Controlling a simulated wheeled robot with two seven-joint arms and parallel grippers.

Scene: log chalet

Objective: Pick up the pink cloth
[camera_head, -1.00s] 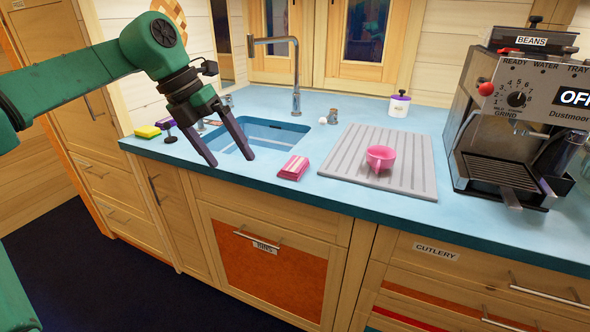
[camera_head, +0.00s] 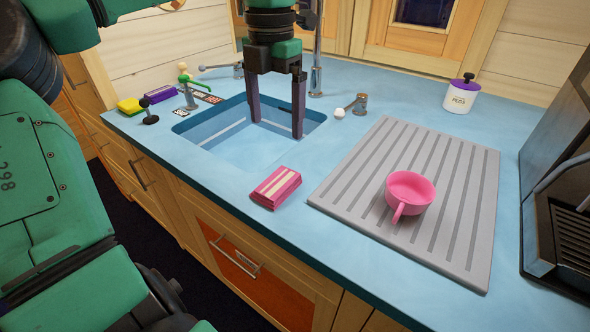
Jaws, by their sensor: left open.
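The pink cloth (camera_head: 276,188) is a folded bundle with pale stripes. It lies on the blue counter (camera_head: 240,205) near the front edge, between the sink and the grey draining mat. My left gripper (camera_head: 277,130) points down over the sink with its two dark fingers apart and nothing between them. It is behind the cloth in the picture and does not touch it. The cloth is in full view. My right gripper is not in view.
The sink (camera_head: 213,141) is sunk into the counter. A pink cup (camera_head: 408,192) stands on the ribbed draining mat (camera_head: 455,240). A coffee machine (camera_head: 562,190) is at the right. A white lidded jar (camera_head: 461,95) stands behind. Sponges (camera_head: 131,106) and small items lie at the left.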

